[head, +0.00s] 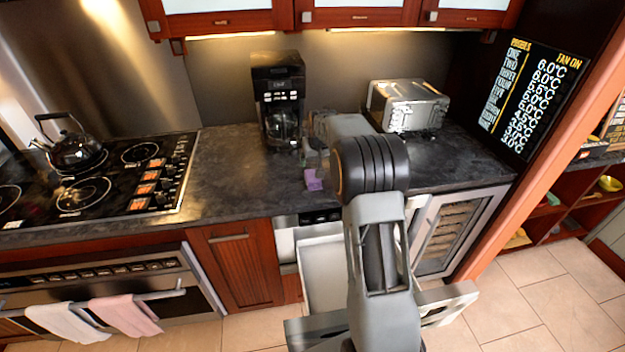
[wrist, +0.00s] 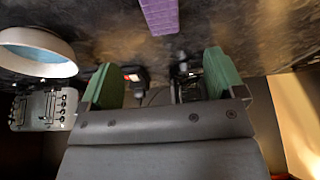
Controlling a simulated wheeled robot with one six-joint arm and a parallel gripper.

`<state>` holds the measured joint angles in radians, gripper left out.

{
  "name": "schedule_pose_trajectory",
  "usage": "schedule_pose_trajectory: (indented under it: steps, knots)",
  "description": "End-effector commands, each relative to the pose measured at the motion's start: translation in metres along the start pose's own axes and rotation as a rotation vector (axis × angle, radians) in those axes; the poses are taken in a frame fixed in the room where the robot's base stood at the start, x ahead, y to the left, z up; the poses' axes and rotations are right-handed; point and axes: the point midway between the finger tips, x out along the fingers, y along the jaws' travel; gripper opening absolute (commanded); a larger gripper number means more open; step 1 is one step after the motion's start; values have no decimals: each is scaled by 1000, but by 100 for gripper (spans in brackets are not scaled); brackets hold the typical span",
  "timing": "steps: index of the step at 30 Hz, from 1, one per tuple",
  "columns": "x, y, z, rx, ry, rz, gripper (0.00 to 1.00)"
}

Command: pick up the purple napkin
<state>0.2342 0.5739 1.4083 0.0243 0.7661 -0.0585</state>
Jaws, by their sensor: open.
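The purple napkin (head: 314,180) lies on the dark countertop, near its front edge, just left of my arm. In the wrist view the napkin (wrist: 158,14) shows as a purple strip at the top edge, partly cut off by the frame. My gripper (head: 314,158) is beside the napkin in the head view, partly hidden by my own arm. In the wrist view my gripper (wrist: 163,76) has its two green fingers wide apart with nothing between them. The napkin lies beyond the fingertips, apart from them.
A coffee maker (head: 279,100) stands behind the napkin and a toaster (head: 408,104) stands to the right. A white bowl (wrist: 38,52) with a blue inside is near the gripper. The counter (head: 232,170) left of the napkin is clear.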

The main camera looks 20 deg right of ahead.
Motion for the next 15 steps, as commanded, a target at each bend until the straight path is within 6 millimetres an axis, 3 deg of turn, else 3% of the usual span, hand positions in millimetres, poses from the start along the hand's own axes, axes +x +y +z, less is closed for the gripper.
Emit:
schedule_pose_trajectory:
  steps: [9,15]
  knots:
    - [56,0,0,0,-4,0,88]
    - [73,0,0,0,-2,0,88]
